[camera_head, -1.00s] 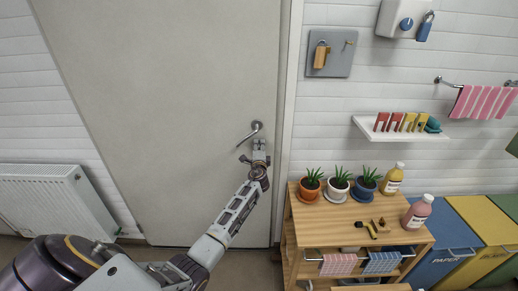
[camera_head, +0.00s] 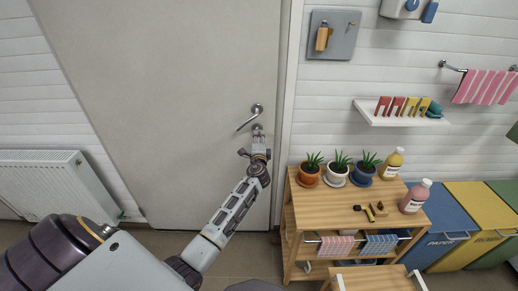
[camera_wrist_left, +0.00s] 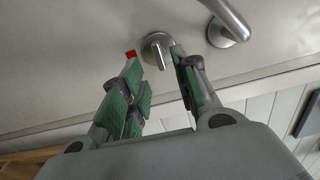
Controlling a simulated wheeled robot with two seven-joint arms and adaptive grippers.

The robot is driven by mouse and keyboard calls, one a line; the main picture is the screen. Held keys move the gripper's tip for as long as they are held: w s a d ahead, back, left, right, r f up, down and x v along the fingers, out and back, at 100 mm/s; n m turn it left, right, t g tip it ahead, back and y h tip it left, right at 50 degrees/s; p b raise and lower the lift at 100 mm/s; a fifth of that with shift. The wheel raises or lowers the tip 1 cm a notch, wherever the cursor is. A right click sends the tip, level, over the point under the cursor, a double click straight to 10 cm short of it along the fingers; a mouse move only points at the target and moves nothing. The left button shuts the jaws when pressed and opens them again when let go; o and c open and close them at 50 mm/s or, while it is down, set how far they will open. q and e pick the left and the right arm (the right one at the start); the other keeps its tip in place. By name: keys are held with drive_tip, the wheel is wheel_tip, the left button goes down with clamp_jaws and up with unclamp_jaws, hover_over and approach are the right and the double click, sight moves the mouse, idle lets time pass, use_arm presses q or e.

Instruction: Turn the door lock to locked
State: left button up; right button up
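The grey door (camera_head: 170,100) fills the back. Its lever handle (camera_head: 251,116) sits above the round door lock (camera_head: 257,127); the handle also shows in the left wrist view (camera_wrist_left: 228,28). In that view the lock (camera_wrist_left: 157,47) is a metal disc with a small turn piece. My left gripper (camera_head: 258,135) is just below the lock in the head view. In the wrist view its green-padded fingers (camera_wrist_left: 154,60) are open, with the turn piece between their tips, nearer the right finger. Contact cannot be told. My right gripper is not in view.
A wooden cart (camera_head: 340,210) with potted plants and bottles stands right of the door. A radiator (camera_head: 60,190) is on the left wall. A grey key board (camera_head: 333,35) and a white shelf (camera_head: 400,113) hang on the right wall.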

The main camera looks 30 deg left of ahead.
use_arm(q)
drive_tip(key=v, duration=0.6)
idle(0.7)
idle(0.3)
drive_tip(key=d+f+n+g+h, duration=0.1)
drive_tip(key=d+f+n+h, duration=0.15)
drive_tip(key=f, duration=0.95)
drive_tip(key=d+f+n+g+h, duration=0.2)
drive_tip(key=d+f+h, duration=0.2)
drive_tip(key=f, duration=0.8)
drive_tip(key=s+d+f+n+g+h, duration=0.1)
drive_tip(key=s+f+g, duration=0.1)
drive_tip(key=s+f, duration=0.6)
drive_tip(key=s+d+f+n+g+h, duration=0.15)
drive_tip(key=s+f, duration=0.25)
drive_tip(key=f, duration=0.8)
drive_tip(key=s+f+n+g, duration=0.1)
drive_tip(key=s+f+g, duration=0.1)
drive_tip(key=s+f, duration=0.75)
drive_tip(key=s+f+n+g, duration=0.15)
drive_tip(key=s+f, duration=0.45)
drive_tip(key=s, duration=0.7)
drive_tip(key=s+f+g, duration=0.2)
drive_tip(key=s, duration=0.9)
drive_tip(key=s+f+g, duration=0.1)
drive_tip(key=s+f, duration=0.2)
drive_tip(key=s, duration=0.9)
drive_tip(key=shift+d+g, duration=0.35)
drive_tip(key=shift+g, duration=0.05)
